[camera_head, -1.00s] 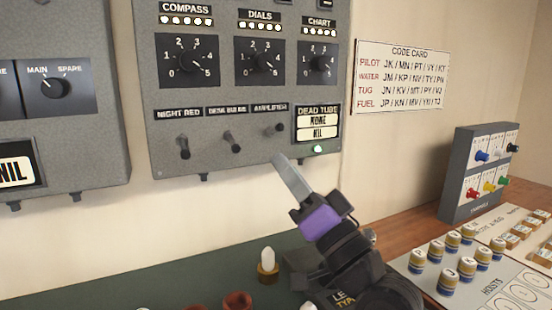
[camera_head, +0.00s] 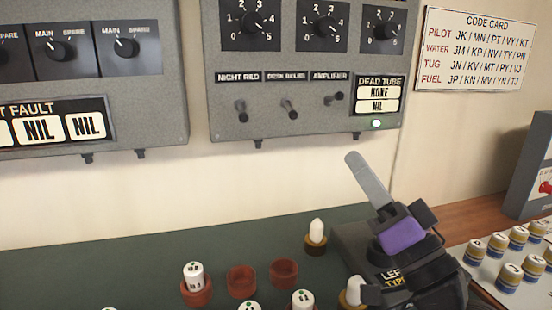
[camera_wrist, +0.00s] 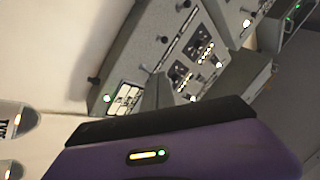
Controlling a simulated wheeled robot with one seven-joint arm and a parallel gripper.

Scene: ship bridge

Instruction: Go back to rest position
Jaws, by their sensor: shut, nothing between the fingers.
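My gripper (camera_head: 370,180) is in the right half of the head view, with its grey fingers together and nothing held. It points up and to the left, in front of the pale wall and below the dimmer panel (camera_head: 300,128). It is apart from the panel's toggle switches. In the wrist view the purple gripper body (camera_wrist: 215,158) fills the bottom, with the panel (camera_wrist: 165,45) tilted beyond it.
White-topped pegs and red-brown cups (camera_head: 241,279) stand on the dark green desk (camera_head: 130,270) below. Several banded knobs (camera_head: 509,277) are at the right. A code card (camera_head: 474,50) is on the wall. The desk's left part is clear.

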